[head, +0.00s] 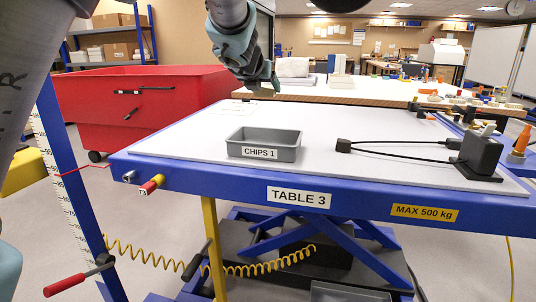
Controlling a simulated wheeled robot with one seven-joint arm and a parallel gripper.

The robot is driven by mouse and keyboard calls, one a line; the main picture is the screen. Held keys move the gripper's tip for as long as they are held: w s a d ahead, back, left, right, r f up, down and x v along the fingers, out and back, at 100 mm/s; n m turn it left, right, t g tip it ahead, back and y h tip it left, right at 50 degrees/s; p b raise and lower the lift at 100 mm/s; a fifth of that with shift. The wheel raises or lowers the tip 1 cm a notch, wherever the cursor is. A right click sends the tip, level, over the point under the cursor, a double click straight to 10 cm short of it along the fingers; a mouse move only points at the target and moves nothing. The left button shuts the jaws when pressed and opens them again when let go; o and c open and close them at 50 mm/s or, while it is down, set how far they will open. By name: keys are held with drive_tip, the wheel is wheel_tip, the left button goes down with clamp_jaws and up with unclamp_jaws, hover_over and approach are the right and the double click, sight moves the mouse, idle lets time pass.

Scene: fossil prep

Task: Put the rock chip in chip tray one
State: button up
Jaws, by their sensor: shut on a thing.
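Chip tray one (287,155) is a shallow grey tray labelled CHIPS 1, near the front of the white top of table 3 (160,149). Its visible inside looks empty. My gripper (264,88) hangs from the top of the head view, above and beyond the tray in the picture, apart from it. It is small and dark here, and its fingers look closed together. The rock chip cannot be made out clearly; it is mostly hidden at the fingers.
A black device (480,154) on a stand, with a cable to a small dark block (343,145), lies right of the tray. A red bin (150,100) stands behind left. A wooden bench (330,97) with tools is behind. White tabletop left of the tray is clear.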

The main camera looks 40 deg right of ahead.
wheel_tip(320, 180, down, 6)
drive_tip(key=b, duration=1)
approach(265, 141)
drive_tip(key=d+f, duration=0.2)
drive_tip(key=shift+s+d, duration=0.25)
drive_tip(key=shift+s, duration=0.15)
drive_tip(key=shift+r, duration=0.1)
drive_tip(key=o, duration=1.4)
drive_tip(key=shift+o, duration=0.2)
